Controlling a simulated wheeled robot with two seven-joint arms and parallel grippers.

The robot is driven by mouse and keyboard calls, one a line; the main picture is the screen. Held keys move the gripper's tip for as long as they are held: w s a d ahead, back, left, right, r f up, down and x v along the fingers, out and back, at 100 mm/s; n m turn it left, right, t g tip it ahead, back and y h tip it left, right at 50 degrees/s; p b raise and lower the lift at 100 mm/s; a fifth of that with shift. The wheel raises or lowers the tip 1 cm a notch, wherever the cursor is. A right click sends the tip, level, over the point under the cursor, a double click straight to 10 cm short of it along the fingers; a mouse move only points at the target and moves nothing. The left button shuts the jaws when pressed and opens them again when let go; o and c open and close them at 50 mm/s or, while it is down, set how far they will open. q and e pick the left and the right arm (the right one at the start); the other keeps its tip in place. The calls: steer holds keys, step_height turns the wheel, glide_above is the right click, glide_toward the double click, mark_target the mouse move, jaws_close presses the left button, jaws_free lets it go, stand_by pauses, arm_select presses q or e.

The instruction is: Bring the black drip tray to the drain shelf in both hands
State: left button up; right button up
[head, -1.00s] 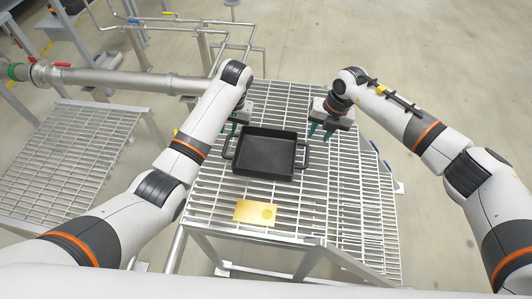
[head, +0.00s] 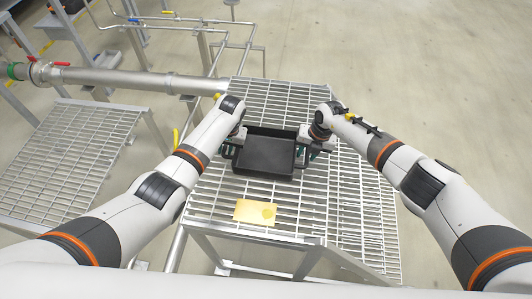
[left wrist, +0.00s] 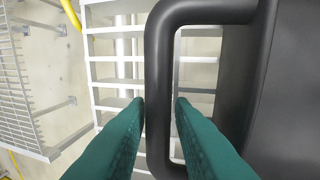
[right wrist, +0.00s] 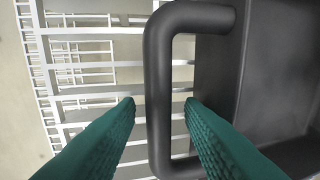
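The black drip tray (head: 265,155) lies flat on a grated metal stand (head: 215,205), with a bar handle on each side. My left gripper (head: 231,151) is at its left handle (left wrist: 160,90). In the left wrist view the green fingertips stand on either side of the handle bar, close to it, with a narrow gap showing. My right gripper (head: 311,153) is at the right handle (right wrist: 158,95). In the right wrist view its fingers straddle the bar with clear gaps on both sides. A lower grated shelf (head: 68,150) stands at the left; I cannot tell whether it is the drain shelf.
A yellow plate (head: 254,211) lies at the near edge of the stand. A steel pipe (head: 130,81) with red-handled valves runs behind the left shelf. The grating behind and to the right of the tray is clear.

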arm_select(q)
jaws_close()
arm_select(e)
steer(key=c, duration=0.5)
jaws_close()
arm_select(q)
steer(key=shift+w+r, duration=0.1)
arm_select(e)
steer(key=shift+r, duration=0.1)
stand_by(0.4)
